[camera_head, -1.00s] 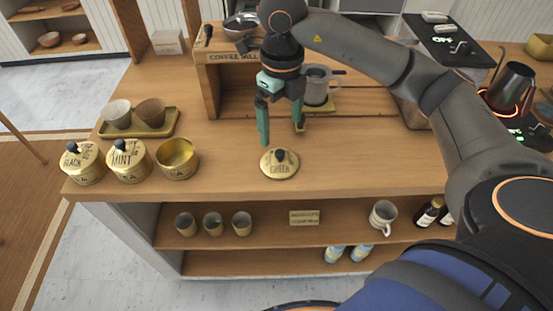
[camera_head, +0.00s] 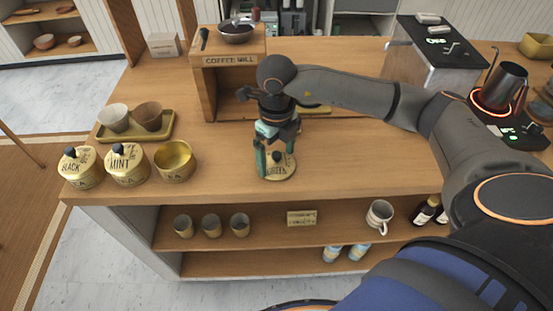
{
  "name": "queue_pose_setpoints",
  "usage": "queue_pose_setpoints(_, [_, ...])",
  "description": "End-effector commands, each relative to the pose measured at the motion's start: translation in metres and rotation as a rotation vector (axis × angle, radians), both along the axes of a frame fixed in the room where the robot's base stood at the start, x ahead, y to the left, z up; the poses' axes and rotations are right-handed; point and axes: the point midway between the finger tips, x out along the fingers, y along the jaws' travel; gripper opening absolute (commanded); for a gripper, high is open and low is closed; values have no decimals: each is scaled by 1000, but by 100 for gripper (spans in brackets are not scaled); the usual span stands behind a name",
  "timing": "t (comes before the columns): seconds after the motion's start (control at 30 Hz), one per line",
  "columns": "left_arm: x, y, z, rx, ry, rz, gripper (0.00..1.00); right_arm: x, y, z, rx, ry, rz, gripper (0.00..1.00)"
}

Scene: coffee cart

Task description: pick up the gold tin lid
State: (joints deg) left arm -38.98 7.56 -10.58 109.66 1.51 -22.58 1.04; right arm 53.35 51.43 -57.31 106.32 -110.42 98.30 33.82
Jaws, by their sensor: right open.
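The gold tin lid (camera_head: 281,172), marked "GREEN", lies flat on the wooden counter near its front edge. Its dark knob is hidden behind my gripper. My right gripper (camera_head: 276,166) points down over the lid with its green fingers apart, one at the lid's left side and one toward its right. I cannot tell whether the fingers touch it. The open gold tin (camera_head: 175,161) stands to the left without a lid. My left gripper is not in view.
Lidded tins marked BLACK (camera_head: 81,168) and MINT (camera_head: 127,166) stand left of the open tin. A tray (camera_head: 160,133) with two cups is behind them. The coffee mill stand (camera_head: 229,75) is behind my gripper. The counter right of the lid is clear.

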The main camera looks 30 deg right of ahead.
Motion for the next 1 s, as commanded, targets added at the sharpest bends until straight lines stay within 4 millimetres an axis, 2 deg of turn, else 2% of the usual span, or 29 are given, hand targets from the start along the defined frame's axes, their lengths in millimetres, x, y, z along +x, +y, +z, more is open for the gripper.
queue_pose_setpoints(0.07, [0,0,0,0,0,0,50,0,0,0,0,0,0,92])
queue_pose_setpoints(0.73, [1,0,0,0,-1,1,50,-2,0,-2,-2,7,1,17])
queue_pose_setpoints(1.0, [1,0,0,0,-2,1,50,-3,0,-4,-2,11,1,14])
